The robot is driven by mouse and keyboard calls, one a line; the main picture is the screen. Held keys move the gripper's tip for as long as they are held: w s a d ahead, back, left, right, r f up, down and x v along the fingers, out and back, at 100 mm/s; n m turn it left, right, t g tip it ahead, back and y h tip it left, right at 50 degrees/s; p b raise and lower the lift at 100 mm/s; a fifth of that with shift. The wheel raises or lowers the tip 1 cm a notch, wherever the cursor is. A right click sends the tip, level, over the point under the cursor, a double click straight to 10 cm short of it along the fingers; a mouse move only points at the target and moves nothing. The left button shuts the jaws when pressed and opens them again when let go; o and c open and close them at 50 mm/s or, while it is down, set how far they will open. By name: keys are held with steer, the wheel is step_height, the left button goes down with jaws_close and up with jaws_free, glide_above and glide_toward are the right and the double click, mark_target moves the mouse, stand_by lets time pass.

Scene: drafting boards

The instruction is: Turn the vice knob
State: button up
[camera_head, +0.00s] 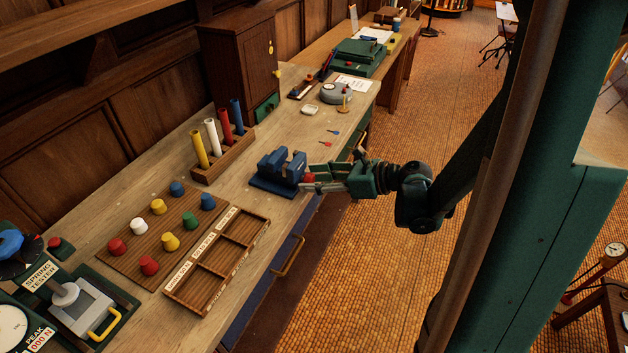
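The vice (276,171) is blue and stands at the right-hand edge of the wooden bench, with its jaws a little apart. Its red knob (309,178) is on the right side of the vice, facing my arm. My gripper (308,177) comes in from the right, level with the knob. Its two fingers lie on either side of the knob, one above and one below in the picture. The fingertips partly cover the knob, and whether they press on it is too small to tell. Nothing shows between the vice jaws.
A rack of coloured tubes (222,152) stands behind the vice. A board of coloured knobs (150,236) and a compartment tray (217,262) lie in front of it. A drawer handle (288,257) juts from the bench front.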

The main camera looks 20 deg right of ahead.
steer(key=c, duration=0.8)
steer(key=shift+o, duration=0.2)
steer(key=shift+n+h, duration=0.3)
steer(key=shift+s+a+n+t+h+b, duration=0.15)
steer(key=shift+n+t+h+b, duration=0.15)
steer(key=shift+n+t+b, duration=0.45)
steer(key=shift+n+t+h+b, duration=0.4)
steer(key=shift+n+h, duration=0.1)
steer(key=shift+n, duration=0.55)
steer(key=o, duration=0.9)
